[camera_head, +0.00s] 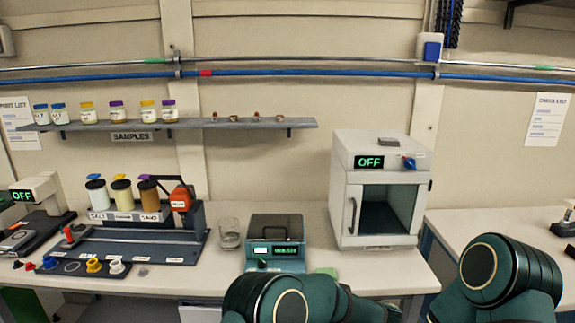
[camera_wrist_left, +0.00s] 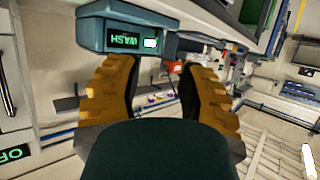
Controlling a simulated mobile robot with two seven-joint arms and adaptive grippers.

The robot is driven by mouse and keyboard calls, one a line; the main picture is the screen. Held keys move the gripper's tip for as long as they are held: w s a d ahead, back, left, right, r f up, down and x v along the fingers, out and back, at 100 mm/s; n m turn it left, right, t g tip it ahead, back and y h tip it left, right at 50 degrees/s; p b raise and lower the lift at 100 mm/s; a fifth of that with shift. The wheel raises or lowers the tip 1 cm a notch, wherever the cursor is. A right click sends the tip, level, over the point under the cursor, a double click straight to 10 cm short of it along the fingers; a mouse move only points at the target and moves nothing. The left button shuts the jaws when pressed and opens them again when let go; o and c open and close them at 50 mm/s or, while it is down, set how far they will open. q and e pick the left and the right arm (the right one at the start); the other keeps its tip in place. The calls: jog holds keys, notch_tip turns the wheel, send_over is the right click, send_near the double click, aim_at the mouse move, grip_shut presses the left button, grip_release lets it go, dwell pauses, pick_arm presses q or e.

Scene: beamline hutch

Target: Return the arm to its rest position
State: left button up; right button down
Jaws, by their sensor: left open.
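My left gripper (camera_wrist_left: 158,80) shows in the left wrist view with its two ridged orange-brown fingers spread apart. The gap between them is empty. Beyond the fingertips is the teal wash unit (camera_wrist_left: 140,30) with a lit display, and no touch is visible. In the head view, green links of my arms (camera_head: 285,300) (camera_head: 505,278) rise at the bottom middle and bottom right. Neither gripper shows in the head view. My right gripper is in neither view.
The bench (camera_head: 320,225) holds the wash unit (camera_head: 275,240), a glass beaker (camera_head: 229,234), a white oven (camera_head: 383,160) showing OFF with a dark chamber, and a rack of coloured-lid jars (camera_head: 125,208). A sample shelf (camera_head: 240,124) hangs above. A second bench (camera_head: 465,220) is at right.

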pick_arm(q)
jog(key=s+a+f+m+h, duration=0.3)
jog(key=a+f+m+h, duration=0.2)
jog(key=a+f+h, duration=0.45)
jog(key=s+a+f+g+h, duration=0.1)
jog(key=s+a+f+g, duration=0.2)
jog(key=s, duration=0.9)
jog(key=s+a+f+m+g+h, duration=0.1)
jog(key=s+a+g, duration=0.4)
jog(key=s, duration=0.8)
notch_tip(320, 180, down, 2)
jog(key=shift+s+a+f+h, duration=0.25)
jog(key=shift+s+a+h, duration=0.05)
jog(key=shift+a+h, duration=0.3)
pick_arm(e)
jog(key=shift+s+d, duration=0.2)
jog(key=shift+s, duration=0.05)
